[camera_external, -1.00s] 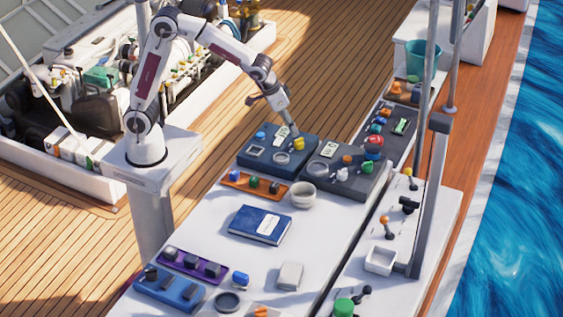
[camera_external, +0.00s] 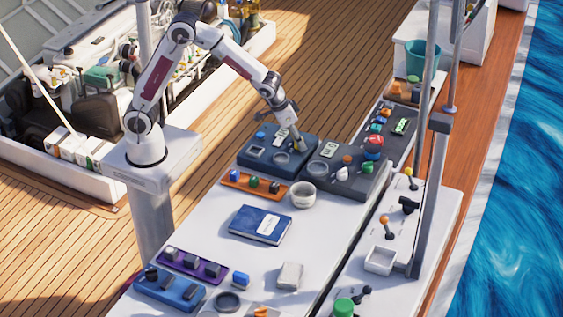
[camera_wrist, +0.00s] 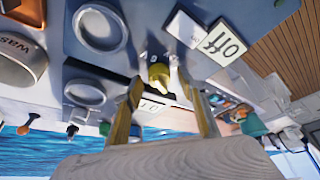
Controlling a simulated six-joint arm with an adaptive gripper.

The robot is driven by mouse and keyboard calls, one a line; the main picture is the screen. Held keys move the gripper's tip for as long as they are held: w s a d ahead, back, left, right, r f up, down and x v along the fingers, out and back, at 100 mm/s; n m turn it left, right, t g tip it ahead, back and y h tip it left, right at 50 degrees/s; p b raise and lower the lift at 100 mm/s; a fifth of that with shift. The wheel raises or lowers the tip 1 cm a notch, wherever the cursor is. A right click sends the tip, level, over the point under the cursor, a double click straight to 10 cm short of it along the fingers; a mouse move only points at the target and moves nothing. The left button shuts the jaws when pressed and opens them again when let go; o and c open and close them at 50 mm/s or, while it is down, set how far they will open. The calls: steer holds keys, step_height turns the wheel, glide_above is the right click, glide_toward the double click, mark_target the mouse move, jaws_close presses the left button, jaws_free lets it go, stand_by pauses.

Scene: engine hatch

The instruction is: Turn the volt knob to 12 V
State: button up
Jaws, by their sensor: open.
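A yellow knob (camera_external: 299,144) stands on the dark blue panel (camera_external: 262,168) at the back of the table. I cannot read a volt label on it. My gripper (camera_external: 297,148) points down at this knob and partly covers it. In the wrist view the yellow knob (camera_wrist: 158,73) shows between and just beyond the two fingertips of my gripper (camera_wrist: 161,84). The fingers are apart, and I see no clear contact. The knob's pointing direction is not clear.
A grey panel (camera_external: 343,184) with several coloured knobs stands close on the right. An orange tray (camera_external: 236,182), a pale bowl (camera_external: 303,201) and a blue book (camera_external: 277,215) lie in front.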

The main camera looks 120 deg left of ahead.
steer(key=c, duration=1.1)
steer(key=shift+m+t+h, duration=0.3)
steer(key=shift+m+h, duration=0.2)
steer(key=shift+m, duration=1)
steer(key=shift+s+a+m+h, duration=0.15)
steer(key=shift+m+h, duration=0.45)
steer(key=shift+m, duration=1.1)
steer(key=shift+a+f+m+t+h, duration=0.15)
steer(key=shift+m+h, duration=0.3)
steer(key=shift+m, duration=0.75)
steer(key=shift+d+r+m+t+h, duration=0.15)
steer(key=shift+m+h, duration=0.3)
steer(key=shift+m, duration=0.75)
steer(key=shift+a+f+m, duration=0.1)
steer(key=shift+m, duration=0.3)
